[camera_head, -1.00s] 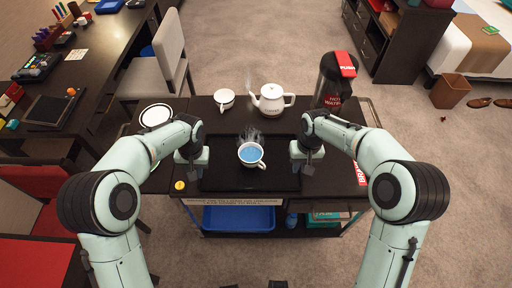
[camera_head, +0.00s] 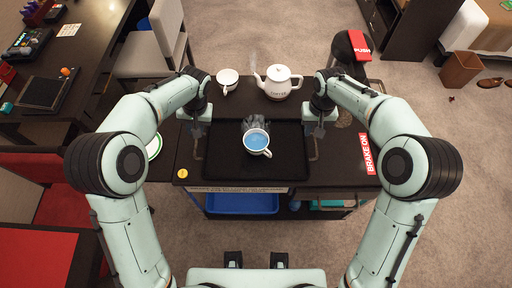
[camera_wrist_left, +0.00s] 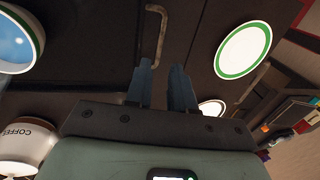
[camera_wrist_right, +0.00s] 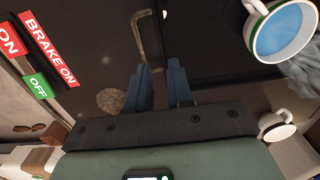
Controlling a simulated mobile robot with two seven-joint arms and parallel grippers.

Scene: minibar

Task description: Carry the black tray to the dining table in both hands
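The black tray (camera_head: 225,166) lies flat on the dark cart, with a handle at each side. A white cup of blue liquid (camera_head: 258,141) stands on it, steaming. My left gripper (camera_head: 194,127) is above the far part of the tray's left handle (camera_wrist_left: 155,32). In the left wrist view its fingers (camera_wrist_left: 161,87) are apart, with the handle beyond their tips. My right gripper (camera_head: 317,127) is above the tray's right handle (camera_wrist_right: 140,40). In the right wrist view its fingers (camera_wrist_right: 159,85) are apart, with nothing between them. The dining table is not clearly identifiable.
A desk (camera_head: 75,70) and chair (camera_head: 155,40) stand at left.

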